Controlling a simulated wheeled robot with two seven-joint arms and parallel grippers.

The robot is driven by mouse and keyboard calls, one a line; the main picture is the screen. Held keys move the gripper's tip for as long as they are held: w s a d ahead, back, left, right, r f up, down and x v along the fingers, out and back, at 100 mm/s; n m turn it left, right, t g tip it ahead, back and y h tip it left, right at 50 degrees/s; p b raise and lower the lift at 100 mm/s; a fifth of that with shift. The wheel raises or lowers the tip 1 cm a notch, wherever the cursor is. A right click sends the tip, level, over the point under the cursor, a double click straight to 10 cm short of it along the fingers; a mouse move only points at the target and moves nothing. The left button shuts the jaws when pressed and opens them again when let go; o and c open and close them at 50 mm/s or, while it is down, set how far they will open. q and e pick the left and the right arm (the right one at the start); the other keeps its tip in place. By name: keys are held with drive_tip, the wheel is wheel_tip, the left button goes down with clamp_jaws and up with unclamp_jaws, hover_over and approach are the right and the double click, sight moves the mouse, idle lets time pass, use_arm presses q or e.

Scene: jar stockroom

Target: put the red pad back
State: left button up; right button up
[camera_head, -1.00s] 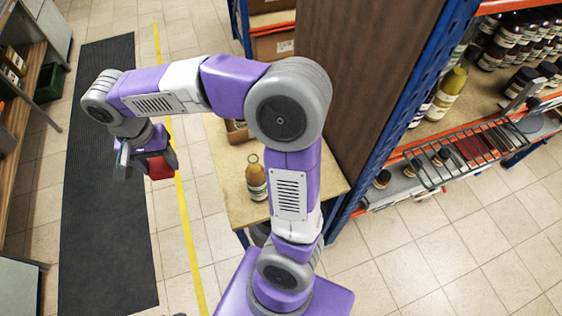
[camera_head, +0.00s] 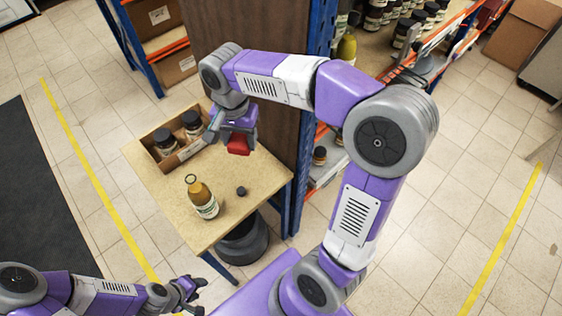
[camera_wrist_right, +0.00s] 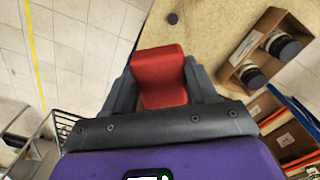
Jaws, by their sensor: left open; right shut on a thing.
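The red pad (camera_head: 239,144) is held by my right gripper (camera_head: 238,139) above the small wooden table, near the shelf post. In the right wrist view the red pad (camera_wrist_right: 160,76) sits between the two dark fingers of my right gripper (camera_wrist_right: 163,88), which is shut on it. My left gripper (camera_head: 190,291) is at the bottom left of the head view, below the table's near edge. It is open and empty. I cannot pick out for sure the place where the pad belongs.
The table (camera_head: 156,183) carries a wooden box (camera_head: 151,152) with dark-lidded jars, a bottle of yellow-brown contents (camera_head: 202,197) and a small dark lid (camera_head: 241,191). A blue shelf post (camera_head: 305,150) stands right of the table. Jars fill the shelf behind.

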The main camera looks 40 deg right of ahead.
drive_tip(key=w+d+f+n+b, duration=0.3)
drive_tip(key=w+d+f+n, duration=0.2)
drive_tip(key=f, duration=0.4)
drive_tip(key=w+d+f+n+b, duration=0.2)
drive_tip(key=w+d+f+n, duration=0.3)
drive_tip(key=f, duration=0.4)
drive_tip(key=b, duration=0.3)
approach(257, 164)
drive_tip(key=shift+n, duration=0.4)
wheel_tip(257, 164, down, 6)
drive_tip(key=shift+s+r, duration=0.1)
drive_tip(key=shift+f, duration=0.25)
drive_tip(key=o, duration=0.9)
drive_tip(key=shift+o, duration=0.6)
drive_tip(key=shift+r, duration=0.1)
